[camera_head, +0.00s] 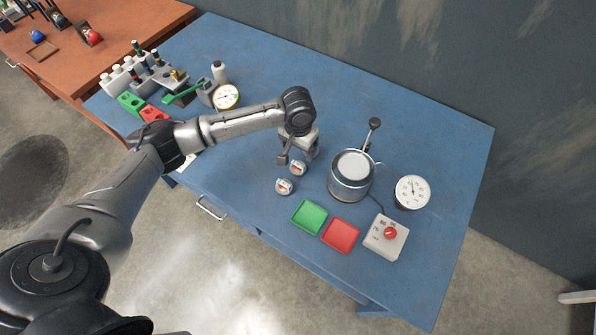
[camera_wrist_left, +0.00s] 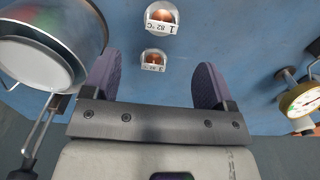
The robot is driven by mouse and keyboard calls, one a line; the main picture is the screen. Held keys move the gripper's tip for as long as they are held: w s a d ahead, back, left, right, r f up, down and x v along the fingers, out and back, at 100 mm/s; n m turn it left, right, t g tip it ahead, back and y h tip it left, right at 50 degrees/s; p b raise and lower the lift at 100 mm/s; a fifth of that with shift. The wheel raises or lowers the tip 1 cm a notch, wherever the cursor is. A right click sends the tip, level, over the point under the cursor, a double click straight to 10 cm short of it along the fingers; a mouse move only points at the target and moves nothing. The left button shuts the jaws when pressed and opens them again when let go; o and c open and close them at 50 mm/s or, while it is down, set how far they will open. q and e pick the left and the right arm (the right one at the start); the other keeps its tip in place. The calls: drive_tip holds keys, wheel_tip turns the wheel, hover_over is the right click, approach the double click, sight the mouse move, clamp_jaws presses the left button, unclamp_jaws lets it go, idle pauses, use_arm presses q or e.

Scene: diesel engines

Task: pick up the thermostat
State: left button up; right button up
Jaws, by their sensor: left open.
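Two small round thermostats with copper-coloured centres and white labels lie on the blue table, a farther one (camera_head: 298,168) and a nearer one (camera_head: 285,186). In the left wrist view, one thermostat (camera_wrist_left: 162,17) at the top reads "82 °C". The other thermostat (camera_wrist_left: 153,60) shows between the finger lines, its label too small to read surely. My left gripper (camera_head: 297,155) hangs above the table just beyond the farther thermostat. Its two purple-padded fingers (camera_wrist_left: 156,82) are apart with nothing between them. My right gripper is not in view.
A metal pot (camera_head: 350,180) stands right of the gripper, with a dial gauge (camera_head: 413,191) and a control box (camera_head: 385,237). A green tray (camera_head: 309,216) and a red tray (camera_head: 340,235) lie in front, looking empty. Another gauge (camera_head: 226,97) and racks stand at the left.

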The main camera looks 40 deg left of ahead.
sight(298, 164)
use_arm(q)
wheel_tip(298, 164, down, 7)
drive_tip(key=shift+f+b, duration=0.2)
drive_tip(key=shift+b, duration=0.3)
drive_tip(key=f, duration=0.2)
drive_tip(key=f+b, duration=0.1)
drive_tip(key=f, duration=0.1)
drive_tip(key=shift+w+a+f, duration=0.1)
drive_tip(key=shift+a+f, duration=0.1)
drive_tip(key=shift+f, duration=0.4)
drive_tip(key=shift+c, duration=0.3)
drive_tip(key=c, duration=0.8)
drive_tip(key=shift+r, duration=0.1)
